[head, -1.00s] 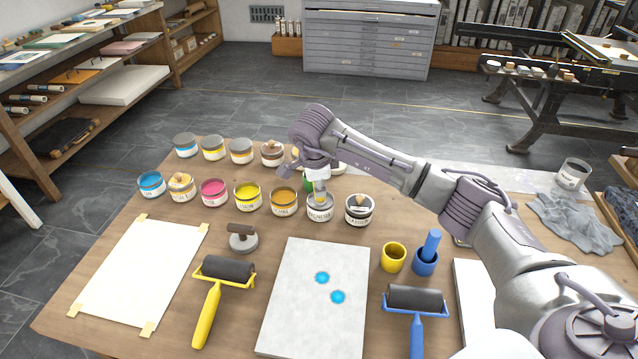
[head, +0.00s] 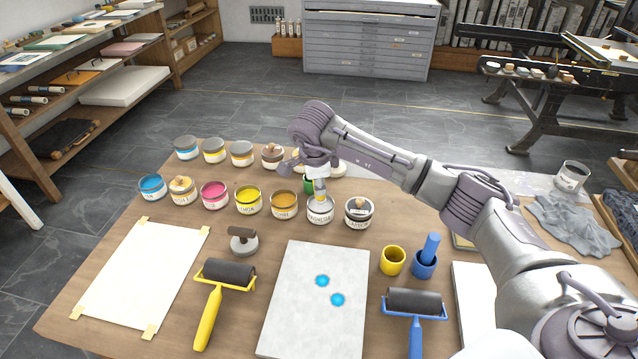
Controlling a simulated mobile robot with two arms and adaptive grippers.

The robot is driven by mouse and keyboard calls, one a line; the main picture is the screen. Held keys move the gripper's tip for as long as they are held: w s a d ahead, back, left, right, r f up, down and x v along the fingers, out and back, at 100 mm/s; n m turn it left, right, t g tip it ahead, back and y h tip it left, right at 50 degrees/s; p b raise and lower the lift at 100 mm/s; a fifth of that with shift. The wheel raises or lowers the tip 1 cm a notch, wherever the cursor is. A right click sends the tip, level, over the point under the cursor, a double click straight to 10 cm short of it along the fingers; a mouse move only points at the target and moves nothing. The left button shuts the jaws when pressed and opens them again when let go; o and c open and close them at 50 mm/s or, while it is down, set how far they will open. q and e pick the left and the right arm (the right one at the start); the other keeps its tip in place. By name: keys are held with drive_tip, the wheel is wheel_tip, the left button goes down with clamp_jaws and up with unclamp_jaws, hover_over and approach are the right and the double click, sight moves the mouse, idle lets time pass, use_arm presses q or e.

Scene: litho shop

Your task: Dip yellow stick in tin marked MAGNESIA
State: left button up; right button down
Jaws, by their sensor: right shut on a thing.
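The tin marked MAGNESIA (head: 320,215) stands in the front row of tins, second from the right. My right gripper (head: 318,176) is above it, pointing down, shut on the yellow stick (head: 321,197). Only a short piece of the stick shows below the jaws, at the tin's mouth. Its lower end is hard to see, so I cannot tell how deep it is in the tin. My left gripper is not in view.
More ink tins stand in two rows, including a yellow one (head: 248,201) and a dark-rimmed one (head: 359,214) just right of MAGNESIA. An empty yellow cup (head: 392,262), a blue cup (head: 424,266) with a blue stick, rollers and a stone slab (head: 300,300) lie in front.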

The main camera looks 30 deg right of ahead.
drive_tip(key=shift+r+p, duration=1.4)
drive_tip(key=shift+r, duration=1.25)
drive_tip(key=shift+a+f, duration=0.1)
